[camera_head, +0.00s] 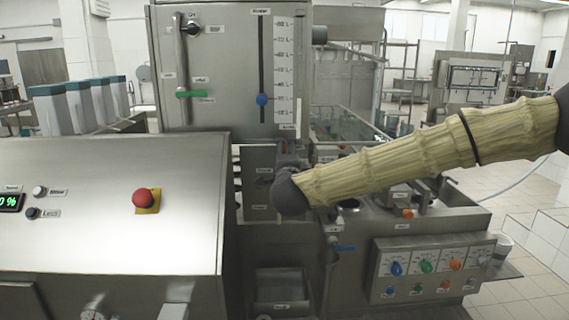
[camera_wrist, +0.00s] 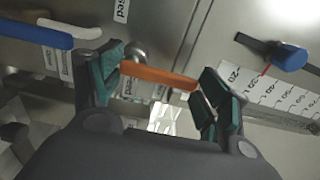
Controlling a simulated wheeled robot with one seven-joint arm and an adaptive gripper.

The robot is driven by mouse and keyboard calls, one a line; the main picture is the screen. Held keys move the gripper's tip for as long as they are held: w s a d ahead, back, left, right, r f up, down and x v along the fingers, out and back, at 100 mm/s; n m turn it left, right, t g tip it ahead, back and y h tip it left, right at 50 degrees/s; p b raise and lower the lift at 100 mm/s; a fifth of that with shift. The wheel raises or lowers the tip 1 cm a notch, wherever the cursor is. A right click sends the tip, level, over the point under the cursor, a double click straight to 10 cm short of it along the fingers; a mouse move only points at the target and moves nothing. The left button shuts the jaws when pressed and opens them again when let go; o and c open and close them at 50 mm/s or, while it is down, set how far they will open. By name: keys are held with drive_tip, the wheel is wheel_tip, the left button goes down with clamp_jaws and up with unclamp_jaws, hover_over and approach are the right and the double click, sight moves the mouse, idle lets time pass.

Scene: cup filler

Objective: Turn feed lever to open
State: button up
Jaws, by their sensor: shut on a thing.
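The orange lever handle (camera_wrist: 160,77) lies across the space between my gripper's two fingers in the wrist view. It is fixed to a round metal pivot (camera_wrist: 133,52) on a steel panel, with small labels beside it. My gripper (camera_wrist: 163,66) has its teal-padded fingers at the two ends of the handle and is shut on it, the right finger touching the handle's free end. In the head view my dark wrist (camera_head: 291,194) is in front of the machine's middle and hides the lever and most of the gripper.
A blue-handled lever (camera_wrist: 45,35) is at upper left in the wrist view, and a blue slider knob (camera_wrist: 290,58) with a scale is at right. In the head view, a slanted control console (camera_head: 110,230) with a red button (camera_head: 142,197) stands left of my arm. A knob panel (camera_head: 432,268) is below it.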

drive_tip(key=shift+d, duration=0.1)
idle(0.3)
drive_tip(key=o, duration=1.4)
drive_tip(key=shift+o, duration=0.2)
drive_tip(key=shift+s, duration=0.1)
drive_tip(key=s+d, duration=0.1)
drive_tip(key=s, duration=1)
drive_tip(key=shift+s, duration=0.35)
